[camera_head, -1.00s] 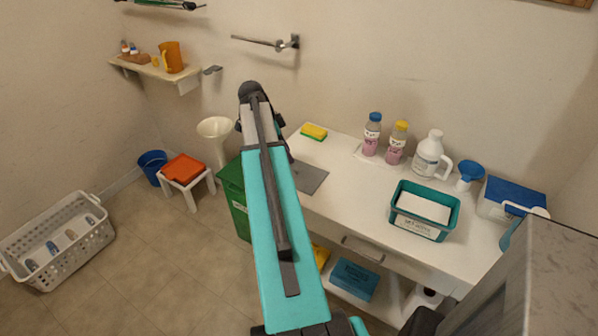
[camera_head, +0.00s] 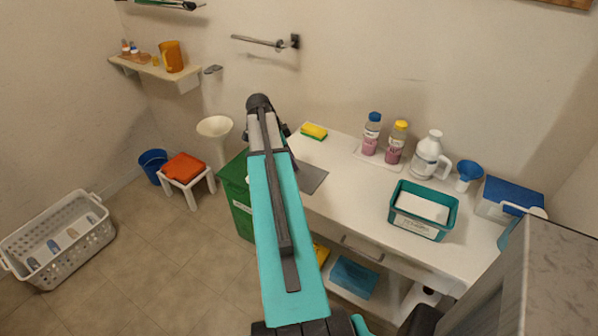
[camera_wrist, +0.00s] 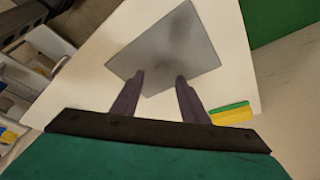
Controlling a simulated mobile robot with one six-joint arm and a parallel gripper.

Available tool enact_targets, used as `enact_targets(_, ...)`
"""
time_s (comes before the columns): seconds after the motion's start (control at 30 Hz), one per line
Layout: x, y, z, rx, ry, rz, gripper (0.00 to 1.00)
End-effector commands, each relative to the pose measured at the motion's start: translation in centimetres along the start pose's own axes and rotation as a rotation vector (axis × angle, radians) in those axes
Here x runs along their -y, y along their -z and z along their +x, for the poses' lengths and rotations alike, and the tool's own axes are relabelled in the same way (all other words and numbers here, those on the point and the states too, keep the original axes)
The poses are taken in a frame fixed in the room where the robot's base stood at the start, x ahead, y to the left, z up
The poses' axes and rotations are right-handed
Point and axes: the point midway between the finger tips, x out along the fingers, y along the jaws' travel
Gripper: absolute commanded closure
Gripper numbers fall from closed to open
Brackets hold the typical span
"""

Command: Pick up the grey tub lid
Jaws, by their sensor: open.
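The grey tub lid (camera_head: 311,177) lies flat on the left end of the white table, partly hidden behind my arm in the head view. In the wrist view the lid (camera_wrist: 168,58) is a flat grey square, turned at an angle. My gripper (camera_wrist: 160,75) is open, its two dark fingertips apart and seen over the lid's near edge with nothing between them but lid and table surface. I cannot tell how high the fingertips are above the lid. In the head view my gripper is mostly hidden behind my own arm.
A yellow and green sponge (camera_head: 314,131) lies close to the lid; it also shows in the wrist view (camera_wrist: 231,113). A green bin (camera_head: 238,190) stands by the table's left end. A teal tub (camera_head: 424,208), bottles and a blue funnel (camera_head: 468,173) stand farther right.

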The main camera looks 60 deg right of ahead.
Motion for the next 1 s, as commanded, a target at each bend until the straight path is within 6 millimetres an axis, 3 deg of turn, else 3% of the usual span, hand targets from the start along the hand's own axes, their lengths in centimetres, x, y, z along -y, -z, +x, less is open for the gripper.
enact_targets(0.5, 0.1, 0.1, 4.0, 0.000, -0.001, 0.000, 0.60)
enact_targets(1.0, 0.1, 0.0, 4.1, 0.000, 0.001, 0.000, 0.60)
